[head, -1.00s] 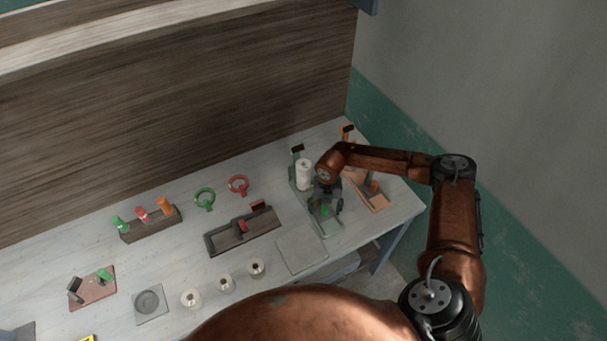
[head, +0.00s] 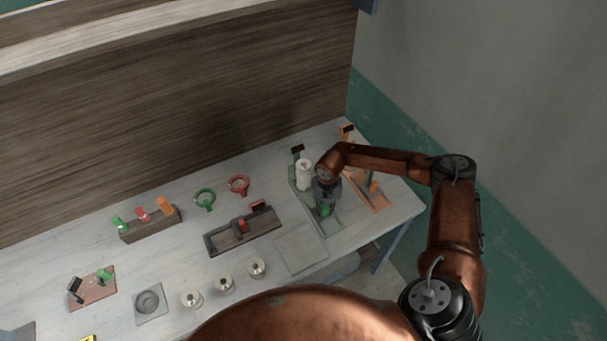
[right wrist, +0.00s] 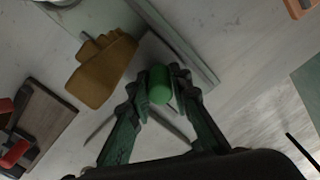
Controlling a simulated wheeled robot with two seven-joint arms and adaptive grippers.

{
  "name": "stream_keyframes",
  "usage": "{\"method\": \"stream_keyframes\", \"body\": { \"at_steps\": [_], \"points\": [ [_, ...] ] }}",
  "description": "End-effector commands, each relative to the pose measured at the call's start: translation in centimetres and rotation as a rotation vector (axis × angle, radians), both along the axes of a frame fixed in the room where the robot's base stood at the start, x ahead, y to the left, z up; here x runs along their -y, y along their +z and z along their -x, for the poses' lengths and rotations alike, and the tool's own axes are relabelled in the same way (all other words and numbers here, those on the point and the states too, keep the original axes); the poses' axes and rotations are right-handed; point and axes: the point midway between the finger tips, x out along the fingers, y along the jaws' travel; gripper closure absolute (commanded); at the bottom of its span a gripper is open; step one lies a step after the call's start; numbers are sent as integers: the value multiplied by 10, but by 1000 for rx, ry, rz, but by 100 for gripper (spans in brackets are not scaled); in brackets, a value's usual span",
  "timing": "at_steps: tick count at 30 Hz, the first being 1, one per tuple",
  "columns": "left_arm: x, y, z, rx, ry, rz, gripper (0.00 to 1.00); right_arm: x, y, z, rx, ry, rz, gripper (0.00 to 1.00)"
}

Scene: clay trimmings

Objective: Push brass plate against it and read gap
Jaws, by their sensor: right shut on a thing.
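My right gripper (head: 325,209) is shut on a green knob (head: 325,211) at the front part of a green fixture (head: 331,228) on the right of the table. In the right wrist view the green knob (right wrist: 158,85) sits between the fingertips (right wrist: 157,86). A brass-brown piece with a stepped edge (right wrist: 103,70) lies just left of the knob there; I cannot tell whether it touches anything. A white cylinder (head: 304,174) stands upright on the fixture, behind my gripper. My wrist hides part of the fixture and any gap. My left gripper is out of view.
An orange fixture (head: 376,201) stands close on the right. A dark tray with a red knob (head: 243,231) and a flat grey plate (head: 301,254) lie to the left and front. Several metal spools, two ring gauges (head: 204,199) and a plug block (head: 150,226) are farther left.

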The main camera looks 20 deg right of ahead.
Motion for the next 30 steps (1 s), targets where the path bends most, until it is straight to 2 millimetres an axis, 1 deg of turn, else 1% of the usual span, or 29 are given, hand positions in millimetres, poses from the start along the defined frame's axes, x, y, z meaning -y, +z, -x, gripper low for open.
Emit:
{"method": "stream_keyframes", "body": {
  "at_steps": [7,30],
  "points": [
    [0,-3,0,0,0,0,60,0,-1,-4,1,-1,0,100],
    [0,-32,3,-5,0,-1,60,-4,-2,-48,1,-1,0,100]
  ]
}}
